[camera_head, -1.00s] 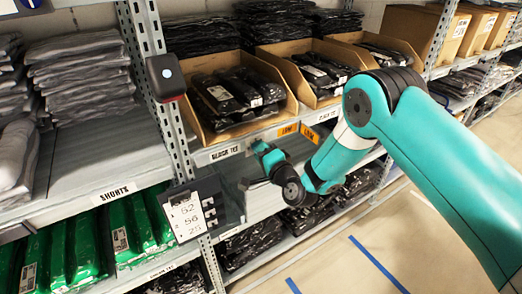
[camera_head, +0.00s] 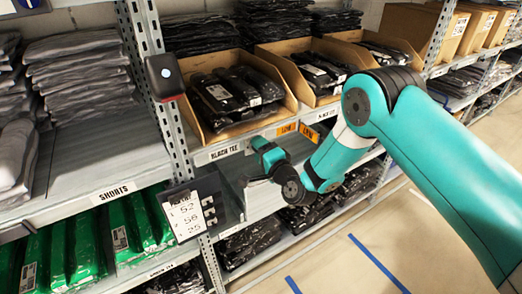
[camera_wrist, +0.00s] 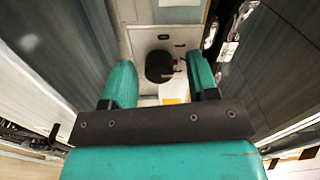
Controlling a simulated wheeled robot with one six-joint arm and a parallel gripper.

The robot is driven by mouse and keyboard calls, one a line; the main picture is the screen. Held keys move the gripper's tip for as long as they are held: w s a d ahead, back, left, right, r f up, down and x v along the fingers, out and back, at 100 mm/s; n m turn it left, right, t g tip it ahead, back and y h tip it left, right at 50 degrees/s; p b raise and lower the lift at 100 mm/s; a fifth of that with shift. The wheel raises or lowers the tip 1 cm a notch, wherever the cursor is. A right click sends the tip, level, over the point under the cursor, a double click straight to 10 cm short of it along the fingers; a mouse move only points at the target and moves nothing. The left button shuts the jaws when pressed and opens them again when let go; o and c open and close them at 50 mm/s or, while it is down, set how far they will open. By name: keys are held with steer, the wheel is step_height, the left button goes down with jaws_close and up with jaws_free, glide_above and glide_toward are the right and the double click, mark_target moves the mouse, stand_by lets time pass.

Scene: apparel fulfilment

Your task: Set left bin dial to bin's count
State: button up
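The left bin (camera_head: 222,135) is an open cardboard bin on the shelf above the "BLACK TEE" label, with several black bagged garments (camera_head: 236,90) inside. My gripper (camera_head: 252,163) is just below the shelf edge in front of this bin. In the wrist view, a round black dial knob (camera_wrist: 158,66) with a reddish part sits on a pale plate (camera_wrist: 143,38). My gripper (camera_wrist: 158,60) is open, with one teal finger on each side of the knob and gaps visible. Contact cannot be seen. The dial is hidden in the head view, and its setting is not readable.
A second cardboard bin (camera_head: 322,98) stands to the right. Orange tags (camera_head: 310,133) hang on the shelf edge. A board with handwritten numbers (camera_head: 186,214) and a dark scanner-like device (camera_head: 165,77) are at the upright on the left.

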steer(key=shift+s+f, duration=0.1)
steer(key=b+v, duration=1.7)
steer(key=b, duration=0.7)
steer(key=shift+d, duration=0.15)
